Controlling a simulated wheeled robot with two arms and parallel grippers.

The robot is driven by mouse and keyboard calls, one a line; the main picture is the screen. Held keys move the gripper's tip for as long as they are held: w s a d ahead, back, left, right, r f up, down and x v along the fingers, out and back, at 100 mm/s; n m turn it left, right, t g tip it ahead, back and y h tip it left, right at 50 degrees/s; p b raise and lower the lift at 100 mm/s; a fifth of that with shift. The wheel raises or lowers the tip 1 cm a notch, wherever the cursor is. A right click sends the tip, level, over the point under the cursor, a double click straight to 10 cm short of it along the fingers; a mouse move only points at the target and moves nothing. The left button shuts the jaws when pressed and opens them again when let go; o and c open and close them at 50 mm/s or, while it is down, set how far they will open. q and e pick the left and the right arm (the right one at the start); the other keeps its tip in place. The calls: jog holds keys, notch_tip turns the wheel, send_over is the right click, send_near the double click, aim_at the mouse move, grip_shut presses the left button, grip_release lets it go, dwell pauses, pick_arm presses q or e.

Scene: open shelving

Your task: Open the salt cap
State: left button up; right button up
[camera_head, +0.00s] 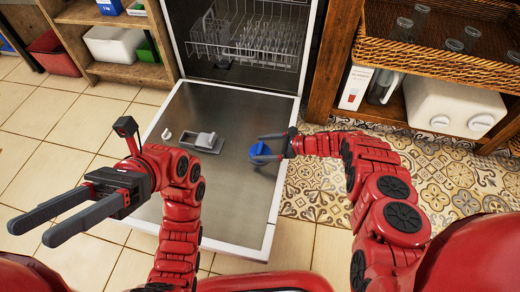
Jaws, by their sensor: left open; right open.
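A small blue piece (260,152), possibly the salt cap, is at the lowered dishwasher door (215,108), towards its right side. My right gripper (263,148) is at the blue piece, with its open fingers to either side of it. I cannot tell whether they touch it, nor whether the piece rests on the door. My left gripper (42,228) is open and empty over the tiled floor at the lower left, well away from the blue piece.
The dishwasher's wire rack (245,52) holds glassware above the door. A grey dispenser (203,141) and a small white piece (166,135) are on the door. Wooden shelving with a wicker basket (440,58) stands right, more shelving left. Tiled floor at left is clear.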

pick_arm(q)
jog(key=shift+s+a+f+m+t+y, duration=0.1)
jog(key=shift+s+a+m+t+y, duration=0.45)
jog(key=shift+s+a+t, duration=0.45)
pick_arm(e)
jog(key=shift+w+a+f, duration=0.15)
jog(key=shift+a+f, duration=0.1)
jog(key=shift+a, duration=0.3)
pick_arm(q)
jog(key=shift+d, duration=0.15)
pick_arm(e)
grip_shut()
